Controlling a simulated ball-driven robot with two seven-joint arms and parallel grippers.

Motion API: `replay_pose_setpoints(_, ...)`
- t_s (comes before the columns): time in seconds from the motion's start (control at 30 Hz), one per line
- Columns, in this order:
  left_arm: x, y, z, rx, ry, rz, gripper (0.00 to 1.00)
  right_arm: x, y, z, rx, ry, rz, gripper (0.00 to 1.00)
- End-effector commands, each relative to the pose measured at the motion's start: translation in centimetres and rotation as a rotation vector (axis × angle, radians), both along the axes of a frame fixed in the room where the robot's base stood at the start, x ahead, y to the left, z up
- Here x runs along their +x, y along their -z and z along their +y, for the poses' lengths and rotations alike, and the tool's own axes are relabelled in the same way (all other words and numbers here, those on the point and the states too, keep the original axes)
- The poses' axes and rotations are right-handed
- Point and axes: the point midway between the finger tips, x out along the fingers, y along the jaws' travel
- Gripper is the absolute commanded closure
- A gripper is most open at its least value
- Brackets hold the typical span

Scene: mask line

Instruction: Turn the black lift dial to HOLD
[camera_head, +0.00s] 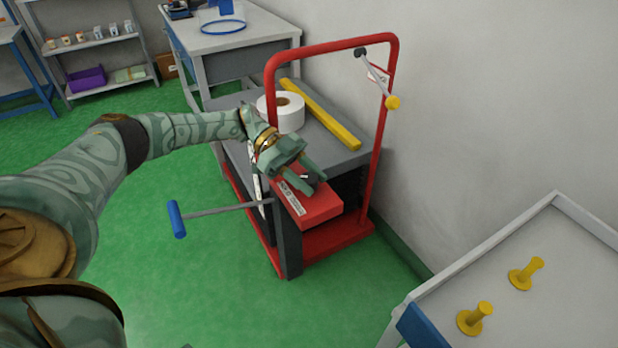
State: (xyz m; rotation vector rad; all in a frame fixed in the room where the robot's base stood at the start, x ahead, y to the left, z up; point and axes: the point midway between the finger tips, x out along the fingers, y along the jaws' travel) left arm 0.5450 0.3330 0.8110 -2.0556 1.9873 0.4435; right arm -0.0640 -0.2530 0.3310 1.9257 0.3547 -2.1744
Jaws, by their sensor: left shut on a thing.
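The black lift dial (310,178) sits on the red box (318,208) at the near end of the cart. Only a small dark part of it shows between my fingers. A white label (293,199) with small print runs along the box beside it; I cannot read the dial's position. My left gripper (308,180) comes in from the left over the box, with its two fingers around the dial, shut on it. My right gripper does not show.
The cart has a red frame handle (270,75), a white roll (282,112) and a yellow bar (318,115) on its grey top. A blue-ended lever (177,220) sticks out left. A pale table (540,290) with yellow pegs stands at lower right. Green floor is clear at left.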

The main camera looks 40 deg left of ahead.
Motion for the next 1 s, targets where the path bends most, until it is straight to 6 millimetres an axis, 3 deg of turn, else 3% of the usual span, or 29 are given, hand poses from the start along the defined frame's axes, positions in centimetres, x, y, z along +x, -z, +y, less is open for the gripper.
replay_pose_setpoints(0.03,0.0,-0.1,-0.1,-0.003,0.002,-0.002,0.60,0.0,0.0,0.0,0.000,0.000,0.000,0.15)
replay_pose_setpoints(0.1,0.0,0.0,-0.1,-0.003,0.002,-0.002,0.42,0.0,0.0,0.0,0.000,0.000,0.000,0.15)
replay_pose_setpoints(0.4,0.0,-0.1,0.0,-0.002,0.000,-0.001,0.42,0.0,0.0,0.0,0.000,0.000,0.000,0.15)
replay_pose_setpoints(0.53,0.0,-0.4,1.2,0.000,-0.002,0.000,0.42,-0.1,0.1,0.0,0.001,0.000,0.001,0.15)
replay_pose_setpoints(0.83,0.0,-2.9,8.3,0.000,-0.005,0.002,0.42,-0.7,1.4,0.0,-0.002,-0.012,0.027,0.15)
replay_pose_setpoints(1.0,0.0,-4.2,12.2,0.000,-0.004,0.002,0.42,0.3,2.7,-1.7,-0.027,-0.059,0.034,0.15)
